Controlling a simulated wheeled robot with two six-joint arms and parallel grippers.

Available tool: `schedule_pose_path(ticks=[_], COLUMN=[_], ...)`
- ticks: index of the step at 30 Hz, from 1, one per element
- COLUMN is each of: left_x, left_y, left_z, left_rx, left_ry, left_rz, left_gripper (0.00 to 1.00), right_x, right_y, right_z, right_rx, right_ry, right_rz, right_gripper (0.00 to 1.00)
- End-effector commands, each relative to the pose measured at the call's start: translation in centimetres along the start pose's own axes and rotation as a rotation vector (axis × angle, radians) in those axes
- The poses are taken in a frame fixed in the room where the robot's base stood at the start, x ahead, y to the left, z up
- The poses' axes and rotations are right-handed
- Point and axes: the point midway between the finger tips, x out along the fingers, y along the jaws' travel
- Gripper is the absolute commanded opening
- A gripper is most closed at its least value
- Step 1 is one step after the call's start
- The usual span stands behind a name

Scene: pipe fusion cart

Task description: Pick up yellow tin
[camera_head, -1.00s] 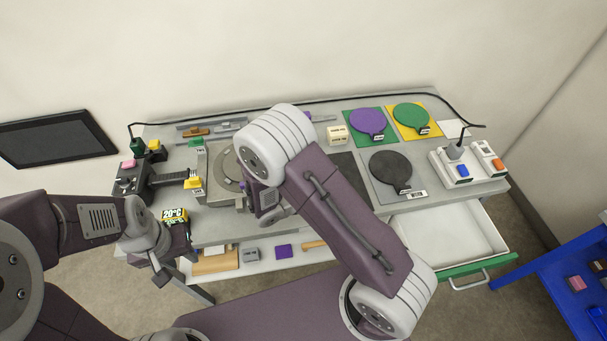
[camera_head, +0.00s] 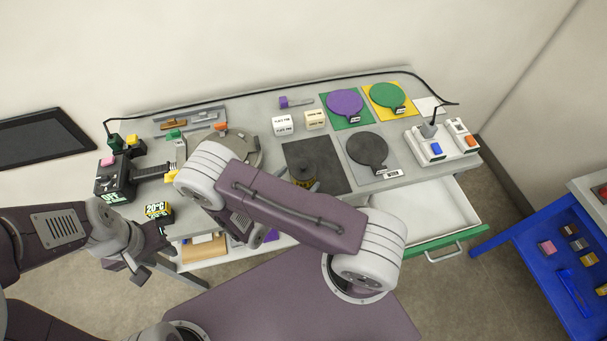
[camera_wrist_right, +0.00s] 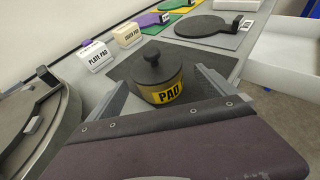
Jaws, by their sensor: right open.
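The yellow tin (camera_wrist_right: 166,92) is a round pot with a dark lid and knob and a yellow band reading "PAD". It stands upright on a dark square mat (camera_wrist_right: 193,63). In the head view the tin (camera_head: 303,183) is partly hidden by my right arm. My right gripper (camera_wrist_right: 162,77) is open, with one finger on each side of the tin's near part in the wrist view; I cannot tell whether they touch it. My left gripper (camera_head: 142,268) hangs empty in front of the table's left end; its jaw opening is unclear.
A round metal plate device (camera_wrist_right: 30,105) stands left of the tin. Two small labelled white and cream boxes (camera_head: 283,124) (camera_head: 315,119) stand behind it. Purple, green and black paddles (camera_head: 345,103) (camera_head: 387,95) (camera_head: 367,149) lie right of them. An open drawer (camera_head: 430,207) juts out front right.

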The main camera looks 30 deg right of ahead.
Motion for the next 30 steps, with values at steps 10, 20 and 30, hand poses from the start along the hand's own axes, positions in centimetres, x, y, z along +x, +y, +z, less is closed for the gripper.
schedule_pose_path(ticks=[10, 20, 30], left_x=[-1.6, -1.5, -1.6], left_y=[0.0, 0.0, 0.0], left_z=[-0.2, -0.1, -0.2], left_rx=[0.000, 0.000, 0.000], left_ry=[0.000, 0.000, 0.000], left_rz=[0.000, 0.000, 0.000], left_gripper=[0.36, 0.36, 0.36], right_x=[4.8, 4.8, 4.8], right_y=[0.3, 0.3, 0.4], right_z=[-0.1, -0.2, -0.1], right_rx=[0.000, 0.000, 0.000], right_ry=[0.000, 0.000, 0.000], right_rz=[-0.004, -0.002, -0.003], right_gripper=[0.95, 0.54, 0.27])
